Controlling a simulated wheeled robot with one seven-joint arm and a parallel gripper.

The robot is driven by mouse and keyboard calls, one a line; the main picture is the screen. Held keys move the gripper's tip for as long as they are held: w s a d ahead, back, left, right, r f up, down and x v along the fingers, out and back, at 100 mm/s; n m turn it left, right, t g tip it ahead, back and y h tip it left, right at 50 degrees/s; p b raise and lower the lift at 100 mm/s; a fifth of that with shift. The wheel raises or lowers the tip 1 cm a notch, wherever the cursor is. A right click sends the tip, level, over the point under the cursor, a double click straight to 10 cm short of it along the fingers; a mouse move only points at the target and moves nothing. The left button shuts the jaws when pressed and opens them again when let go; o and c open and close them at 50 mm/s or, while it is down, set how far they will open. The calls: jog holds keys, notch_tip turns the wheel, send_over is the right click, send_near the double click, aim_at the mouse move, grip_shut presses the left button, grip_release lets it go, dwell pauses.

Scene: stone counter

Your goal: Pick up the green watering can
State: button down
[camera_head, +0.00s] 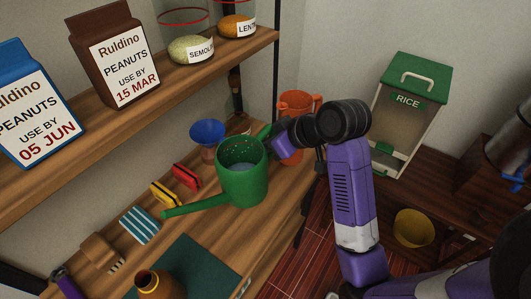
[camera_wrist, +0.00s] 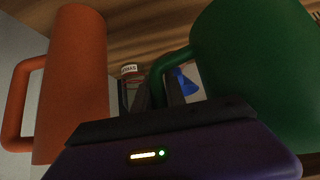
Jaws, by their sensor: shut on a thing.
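The green watering can (camera_head: 242,188) is in the middle of the head view, over the wooden shelf, with its spout pointing lower left. Its body also fills the right of the wrist view (camera_wrist: 262,70). My gripper (camera_wrist: 160,92) is shut on the can's green handle, which curves in between the dark fingers. In the head view my purple wrist is at the can's right side and the fingertips are mostly hidden. I cannot tell whether the can's base touches the shelf.
An orange jug (camera_wrist: 78,85) stands close beside my gripper. A blue funnel (camera_head: 208,132), red and yellow items (camera_head: 186,177), a striped cloth (camera_head: 140,226) and a brown pot (camera_head: 158,285) are near the can. An upper shelf (camera_head: 180,78) holds packets and jars. A rice bin (camera_head: 410,115) stands right.

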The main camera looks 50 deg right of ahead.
notch_tip(320, 180, up, 10)
jog(key=shift+f+p, duration=0.2)
jog(key=shift+p, duration=0.1)
dwell(0.4)
jog(key=shift+r, duration=0.1)
dwell(0.7)
